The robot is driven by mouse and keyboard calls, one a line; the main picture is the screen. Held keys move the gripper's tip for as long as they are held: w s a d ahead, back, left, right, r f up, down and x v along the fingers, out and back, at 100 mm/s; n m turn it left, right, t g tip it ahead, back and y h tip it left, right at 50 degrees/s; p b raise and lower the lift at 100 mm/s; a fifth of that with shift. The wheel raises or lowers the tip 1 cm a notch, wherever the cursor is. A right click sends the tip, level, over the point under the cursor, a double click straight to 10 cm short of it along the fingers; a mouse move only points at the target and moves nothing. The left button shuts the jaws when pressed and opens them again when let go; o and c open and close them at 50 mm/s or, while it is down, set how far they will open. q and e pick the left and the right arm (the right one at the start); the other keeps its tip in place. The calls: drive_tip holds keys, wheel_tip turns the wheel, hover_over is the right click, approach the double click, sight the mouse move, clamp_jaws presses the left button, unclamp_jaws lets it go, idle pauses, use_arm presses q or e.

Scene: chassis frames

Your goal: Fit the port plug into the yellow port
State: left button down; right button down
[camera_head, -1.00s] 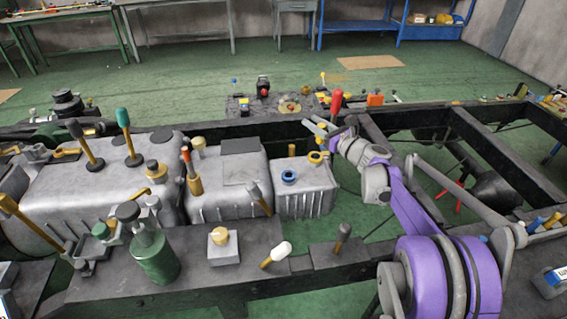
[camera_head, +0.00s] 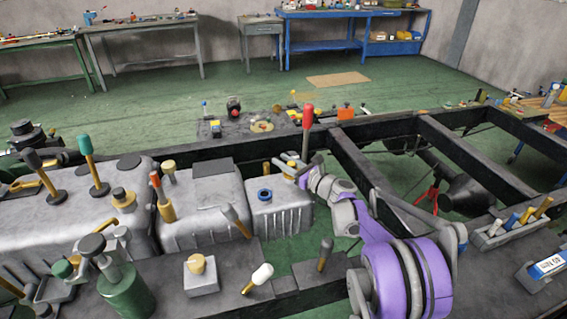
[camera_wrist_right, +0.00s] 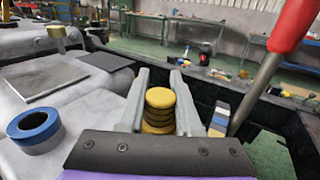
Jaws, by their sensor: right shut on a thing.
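The port plug (camera_wrist_right: 160,98) is a short stepped yellow piece with a rounded top. My right gripper (camera_wrist_right: 158,108) is shut on it, one grey finger on each side. In the head view my right gripper (camera_head: 291,171) is low over the right rear of the small grey tank (camera_head: 281,212). The yellow port is not clearly separate from the plug; yellow rings (camera_wrist_right: 157,128) show below the plug's top between the fingers. I cannot tell whether plug and port touch. A blue ring port (camera_head: 265,195) sits on the same tank, left of the gripper (camera_wrist_right: 33,128). My left gripper is out of view.
A red-handled lever (camera_head: 307,128) stands upright close behind my right gripper. A yellowish post (camera_head: 267,169) rises near the tank's back. Larger grey tanks (camera_head: 203,207) lie to the left. Dark frame rails (camera_head: 375,183) and open gaps lie to the right.

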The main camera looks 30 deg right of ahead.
drive_tip(key=shift+f, duration=0.1)
drive_tip(key=c, duration=0.6)
unclamp_jaws()
drive_tip(key=shift+r, duration=0.2)
drive_tip(key=shift+s+d, duration=0.1)
drive_tip(key=shift+s, duration=0.2)
drive_tip(key=p+v, duration=0.1)
drive_tip(key=v, duration=1)
drive_tip(key=shift+s, duration=0.2)
